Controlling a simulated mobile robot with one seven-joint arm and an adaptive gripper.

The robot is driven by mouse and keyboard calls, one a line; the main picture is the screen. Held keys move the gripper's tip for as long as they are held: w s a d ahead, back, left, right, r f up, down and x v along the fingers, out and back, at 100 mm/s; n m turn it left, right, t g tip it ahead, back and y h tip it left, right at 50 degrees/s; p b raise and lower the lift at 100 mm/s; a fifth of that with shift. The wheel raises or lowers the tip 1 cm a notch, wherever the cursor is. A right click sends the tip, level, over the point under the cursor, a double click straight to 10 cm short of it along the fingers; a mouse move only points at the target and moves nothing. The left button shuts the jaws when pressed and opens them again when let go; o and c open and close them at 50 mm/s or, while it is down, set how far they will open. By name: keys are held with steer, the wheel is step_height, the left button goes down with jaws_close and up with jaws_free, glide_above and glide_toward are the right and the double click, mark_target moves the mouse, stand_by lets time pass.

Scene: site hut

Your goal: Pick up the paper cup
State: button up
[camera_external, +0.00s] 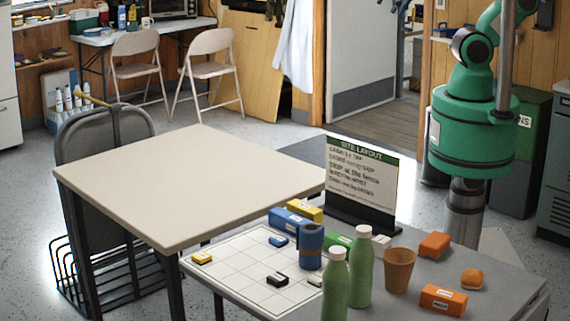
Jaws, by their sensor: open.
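The paper cup (399,271) is a brown, tapered cup standing upright on the grey table in the camera_external view. It is just right of two green bottles with white caps, the nearer one (335,287) and the farther one (361,268). An orange box (443,299) lies to its right, and another orange block (434,245) lies behind and right of it. My green arm rises behind the table at the upper right, and its upper part runs out of the picture. My gripper is not visible.
A site layout sign (362,178) stands behind the cup. A small orange object (471,279) lies at the right. A blue cylinder (312,247) and several small blocks are on or near the white grid board (232,268). The beige table (190,185) at left is bare.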

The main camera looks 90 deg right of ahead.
steer(key=o, duration=0.4)
